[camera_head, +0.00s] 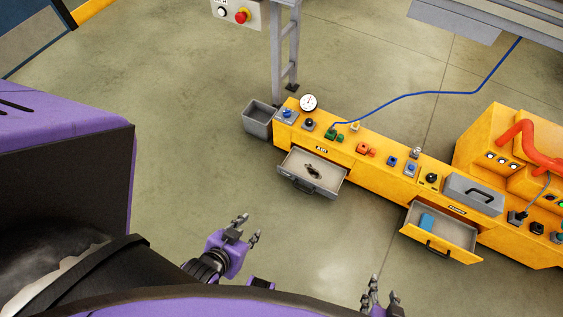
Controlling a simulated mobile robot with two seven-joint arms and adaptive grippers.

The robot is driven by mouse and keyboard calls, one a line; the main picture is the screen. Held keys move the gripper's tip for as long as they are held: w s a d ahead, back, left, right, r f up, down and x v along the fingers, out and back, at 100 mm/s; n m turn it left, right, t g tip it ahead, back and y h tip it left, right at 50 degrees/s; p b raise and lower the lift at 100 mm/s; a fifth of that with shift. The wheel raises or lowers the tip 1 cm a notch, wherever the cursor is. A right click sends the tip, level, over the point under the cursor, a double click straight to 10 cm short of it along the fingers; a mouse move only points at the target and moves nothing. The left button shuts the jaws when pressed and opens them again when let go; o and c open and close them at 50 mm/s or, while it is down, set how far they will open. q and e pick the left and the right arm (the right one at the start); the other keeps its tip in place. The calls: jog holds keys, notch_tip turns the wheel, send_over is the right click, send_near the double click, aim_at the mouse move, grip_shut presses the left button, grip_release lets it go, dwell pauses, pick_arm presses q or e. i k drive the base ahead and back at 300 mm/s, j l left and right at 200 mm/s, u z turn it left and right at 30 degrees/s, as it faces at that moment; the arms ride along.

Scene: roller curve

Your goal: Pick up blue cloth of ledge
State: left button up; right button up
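A small blue piece (427,221), which may be the blue cloth, lies inside the open right drawer (463,238) of the yellow console. It is too small to tell for sure that it is cloth. No other blue cloth is clearly visible on the console top. My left gripper (248,229) is over the floor in front of the console, its fingers apart and empty. My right gripper (383,288) is at the bottom edge, below the right drawer, its fingers apart with nothing seen between them. Both grippers are clear of the blue piece.
The yellow console (350,172) carries buttons, a gauge (308,102) and a grey lidded box (473,194). An open left drawer (318,174) juts out and holds a dark item. A grey bin (258,118) stands at its left end. Floor before it is clear.

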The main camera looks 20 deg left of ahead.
aim_at(426, 223)
jog(key=k+u, duration=0.35)
jog(key=z, duration=1.25)
jog(key=k+l+z, duration=0.15)
jog(key=k+l, duration=0.05)
jog(key=k, duration=0.05)
